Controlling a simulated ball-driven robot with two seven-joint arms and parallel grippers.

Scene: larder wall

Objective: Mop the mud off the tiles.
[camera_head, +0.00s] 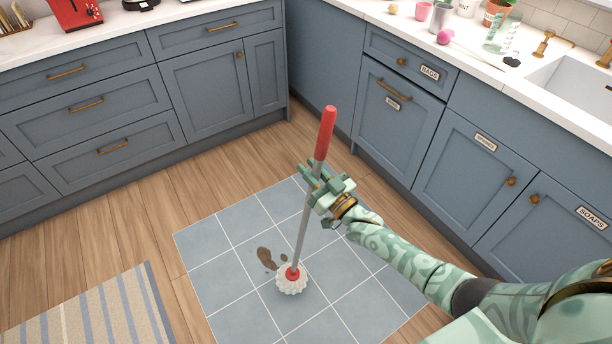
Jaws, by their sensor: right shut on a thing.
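A mop stands nearly upright, with a red grip (326,133), a grey pole (302,238) and a white mop head (291,285) with a red collar. My right gripper (318,187) is shut on the pole just below the red grip. The mop head is at the blue-grey tiles (215,272). A brown mud patch (266,256) lies on the tiles just up and left of the mop head, with a small part close beside the head. Whether mud lies under the head is hidden. My left gripper is not in view.
Blue drawers and cupboards (205,95) line the back and left, and more cupboards (440,150) with labels stand at the right. A striped rug (95,310) lies at the lower left. Wooden floor (150,205) around the tiles is clear.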

